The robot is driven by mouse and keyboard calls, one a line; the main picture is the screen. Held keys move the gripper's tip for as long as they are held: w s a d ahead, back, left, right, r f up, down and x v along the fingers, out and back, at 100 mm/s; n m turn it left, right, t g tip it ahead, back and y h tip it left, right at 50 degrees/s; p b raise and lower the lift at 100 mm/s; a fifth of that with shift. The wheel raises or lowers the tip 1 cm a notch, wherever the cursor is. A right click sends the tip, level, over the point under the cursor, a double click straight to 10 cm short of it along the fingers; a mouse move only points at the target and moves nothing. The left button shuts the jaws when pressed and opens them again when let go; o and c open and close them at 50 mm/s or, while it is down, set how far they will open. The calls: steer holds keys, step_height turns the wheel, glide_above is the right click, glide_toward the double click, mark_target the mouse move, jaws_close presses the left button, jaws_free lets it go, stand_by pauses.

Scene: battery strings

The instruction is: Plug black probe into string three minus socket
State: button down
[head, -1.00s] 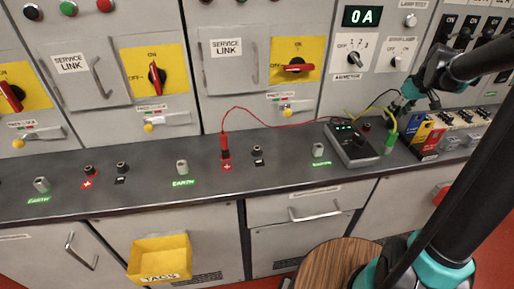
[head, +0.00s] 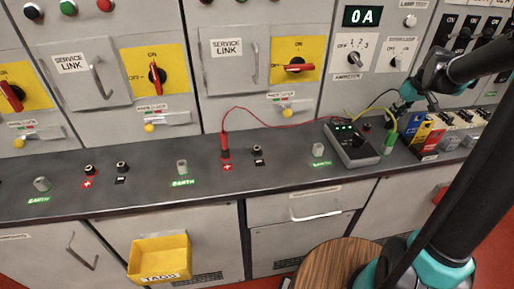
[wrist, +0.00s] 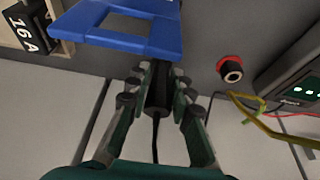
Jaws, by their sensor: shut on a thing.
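My gripper (wrist: 158,95) is shut on the black probe (wrist: 157,92), whose thin black cable hangs down between the fingers in the wrist view. In the head view my gripper (head: 398,106) is above the right part of the bench, behind the tester and beside the coloured tags. A black minus socket (head: 258,150) is on the bench to the left, beside the red probe (head: 225,146), which stands upright in a red plus socket. Another black socket (head: 122,167) is further left. String numbers are not readable. The probe's tip is hidden in both views.
A tester (head: 352,146) with green lights sits on the bench, with red, black and yellow-green cables. A green probe (head: 390,142) stands beside it. Blue and yellow tags (head: 420,130) and black blocks crowd the right. A red socket (wrist: 232,70) is near my gripper. Grey earth posts (head: 318,149) stick up.

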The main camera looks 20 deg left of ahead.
steer(key=shift+r, duration=1.95)
stand_by(0.3)
steer(key=shift+r, duration=2.35)
